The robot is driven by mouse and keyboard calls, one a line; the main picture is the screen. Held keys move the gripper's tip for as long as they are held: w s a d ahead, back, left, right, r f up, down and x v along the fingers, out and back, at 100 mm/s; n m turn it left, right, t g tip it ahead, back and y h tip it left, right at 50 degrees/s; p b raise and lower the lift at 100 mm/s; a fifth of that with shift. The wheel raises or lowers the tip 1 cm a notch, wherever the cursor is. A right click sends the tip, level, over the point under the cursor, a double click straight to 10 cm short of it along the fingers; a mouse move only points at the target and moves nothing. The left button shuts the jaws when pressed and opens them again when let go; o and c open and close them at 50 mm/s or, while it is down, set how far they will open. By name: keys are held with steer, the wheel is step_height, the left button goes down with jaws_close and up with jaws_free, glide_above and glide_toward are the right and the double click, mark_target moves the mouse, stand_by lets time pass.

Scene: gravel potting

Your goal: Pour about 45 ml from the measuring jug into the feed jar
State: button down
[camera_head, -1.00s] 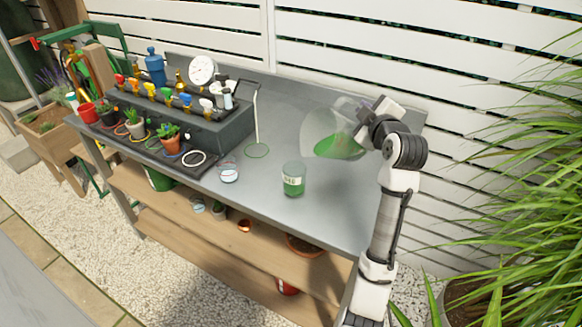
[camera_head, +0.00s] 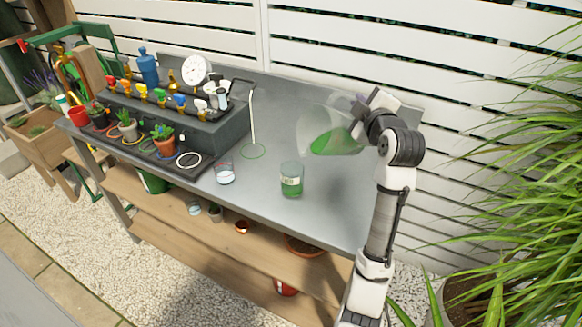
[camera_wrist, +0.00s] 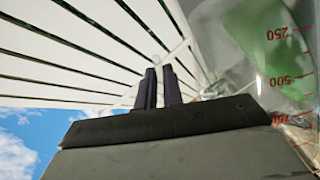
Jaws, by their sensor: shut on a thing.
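The measuring jug (camera_head: 318,124) is clear, with green liquid (camera_head: 334,142) inside. It is tilted to the left above the bench, and the liquid lies along its lower side. My gripper (camera_head: 366,112) is at the jug's right side, shut on it; the exact contact is hard to see. In the wrist view my gripper's dark fingers (camera_wrist: 158,88) show close together, and the jug's wall (camera_wrist: 285,62) with red marks including 250 and 500 is at the right. The feed jar (camera_head: 291,180) is a glass jar with a pale label and green contents, upright on the bench, below and left of the jug.
A small glass (camera_head: 225,173) stands left of the jar. A dark raised rack (camera_head: 205,138) with coloured taps and small potted plants fills the bench's left. The bench top (camera_head: 335,205) right of the jar is clear.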

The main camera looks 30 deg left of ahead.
steer(key=shift+s+a+r+n+b, duration=0.35)
steer(key=shift+s+r, duration=0.2)
steer(key=shift+r, duration=0.2)
stand_by(2.6)
